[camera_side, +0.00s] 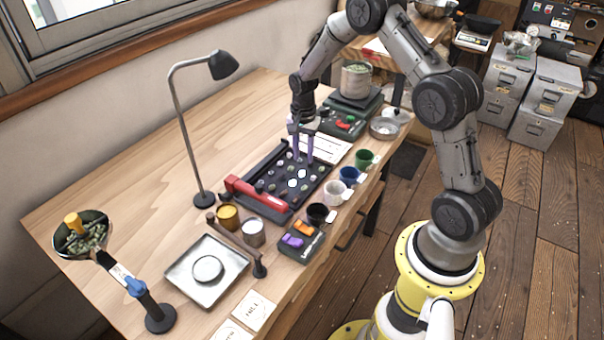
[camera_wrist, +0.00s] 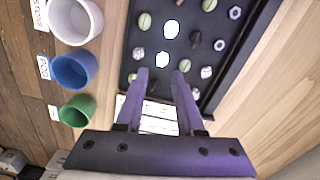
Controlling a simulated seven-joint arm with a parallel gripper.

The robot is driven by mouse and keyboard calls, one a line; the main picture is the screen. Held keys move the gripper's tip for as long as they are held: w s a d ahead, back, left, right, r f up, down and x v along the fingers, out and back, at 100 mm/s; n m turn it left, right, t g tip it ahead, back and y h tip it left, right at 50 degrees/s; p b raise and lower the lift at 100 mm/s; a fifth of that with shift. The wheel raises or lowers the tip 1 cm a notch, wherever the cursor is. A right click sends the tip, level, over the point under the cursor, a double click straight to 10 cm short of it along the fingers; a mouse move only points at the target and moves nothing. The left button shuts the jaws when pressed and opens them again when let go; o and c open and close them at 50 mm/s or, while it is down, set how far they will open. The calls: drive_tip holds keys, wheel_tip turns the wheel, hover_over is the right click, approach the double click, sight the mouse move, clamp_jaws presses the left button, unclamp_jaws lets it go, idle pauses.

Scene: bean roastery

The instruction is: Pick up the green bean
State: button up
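My gripper (camera_side: 301,145) is open and empty, with purple fingers pointing down over the far end of the dark sorting tray (camera_side: 262,171). In the wrist view my gripper (camera_wrist: 160,72) has its fingertips apart, with a glowing white oval (camera_wrist: 163,59) showing between and beyond them. Several pale green striped beans lie in the tray: one upper left (camera_wrist: 145,21), one at the left (camera_wrist: 131,77), and one just beyond the right fingertip (camera_wrist: 183,65). Their height below the fingertips is hard to judge. Some tray contents are hidden behind the fingers.
Other small pieces share the tray, including a hex nut (camera_wrist: 235,12) and a brown lump (camera_wrist: 138,53). White (camera_side: 336,192), blue (camera_side: 349,175) and green (camera_side: 364,159) cups stand alongside. A scale with a canister (camera_side: 355,80) stands behind; a lamp (camera_side: 203,199) stands left.

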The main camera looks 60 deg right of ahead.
sight(302, 171)
wheel_tip(302, 171, down, 6)
drive_tip(key=shift+w+a+r, duration=0.1)
drive_tip(key=shift+w+r, duration=0.05)
drive_tip(key=shift+r, duration=0.05)
clamp_jaws()
idle(0.4)
